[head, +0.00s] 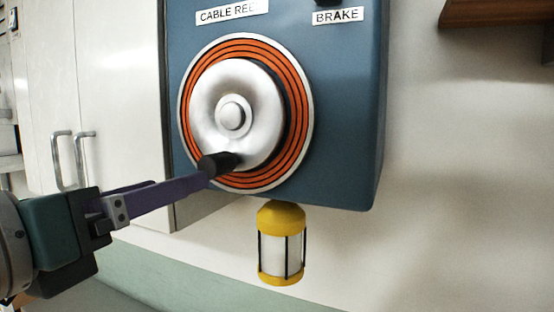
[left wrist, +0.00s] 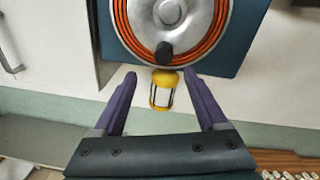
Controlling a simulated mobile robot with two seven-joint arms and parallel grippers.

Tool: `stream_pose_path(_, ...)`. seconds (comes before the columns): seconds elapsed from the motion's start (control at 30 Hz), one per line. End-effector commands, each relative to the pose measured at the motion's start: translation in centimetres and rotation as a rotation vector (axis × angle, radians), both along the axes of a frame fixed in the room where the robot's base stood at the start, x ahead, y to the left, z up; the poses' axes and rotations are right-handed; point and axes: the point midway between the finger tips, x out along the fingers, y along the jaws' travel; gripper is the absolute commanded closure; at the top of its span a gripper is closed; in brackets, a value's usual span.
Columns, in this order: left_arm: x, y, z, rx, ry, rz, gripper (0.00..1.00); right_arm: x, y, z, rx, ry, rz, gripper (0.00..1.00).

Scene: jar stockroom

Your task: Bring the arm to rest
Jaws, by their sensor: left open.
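My left gripper (head: 207,178) comes in from the left in the head view, with its purple fingers reaching toward the black crank knob (head: 220,163) on the reel. In the left wrist view the gripper (left wrist: 160,80) is open, its fingers apart with nothing held between them. The knob (left wrist: 165,52) shows there beyond the fingertips. The knob sits at the lower edge of the silver reel disc (head: 262,100). Whether a finger touches the knob is unclear. My right gripper is not in either view.
A blue box (head: 350,130) labelled BRAKE and CABLE REEL, the latter partly cut off, carries the orange-ringed reel. A yellow lantern (head: 281,218) hangs below it. White cabinet doors (head: 110,70) stand left, a wooden shelf (head: 495,12) is upper right.

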Motion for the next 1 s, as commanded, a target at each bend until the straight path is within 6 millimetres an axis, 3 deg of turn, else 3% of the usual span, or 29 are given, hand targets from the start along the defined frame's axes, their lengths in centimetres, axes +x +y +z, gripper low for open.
stream_pose_path(0.17, -2.5, 0.9, -5.6, -0.806, 0.386, 0.305, 0.25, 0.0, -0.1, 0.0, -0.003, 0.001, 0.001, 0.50)
stream_pose_path(0.3, -8.4, 3.0, -13.1, -1.525, 0.684, 0.792, 0.25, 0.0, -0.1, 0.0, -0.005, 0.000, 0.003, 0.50)
stream_pose_path(0.43, -15.4, 4.0, -18.5, -1.981, 0.780, 1.285, 0.25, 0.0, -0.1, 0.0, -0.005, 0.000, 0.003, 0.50)
stream_pose_path(0.5, -18.5, 4.2, -20.1, -2.124, 0.773, 1.499, 0.25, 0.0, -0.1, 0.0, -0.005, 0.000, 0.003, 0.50)
stream_pose_path(0.63, -22.2, 4.2, -21.5, -2.261, 0.731, 1.747, 0.25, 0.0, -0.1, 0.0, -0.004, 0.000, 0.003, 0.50)
stream_pose_path(0.73, -23.1, 4.2, -21.8, -2.292, 0.712, 1.815, 0.25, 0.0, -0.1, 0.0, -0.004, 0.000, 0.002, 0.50)
stream_pose_path(1.0, -23.1, 4.2, -21.8, -2.294, 0.710, 1.817, 0.25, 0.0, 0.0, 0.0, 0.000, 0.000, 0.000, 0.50)
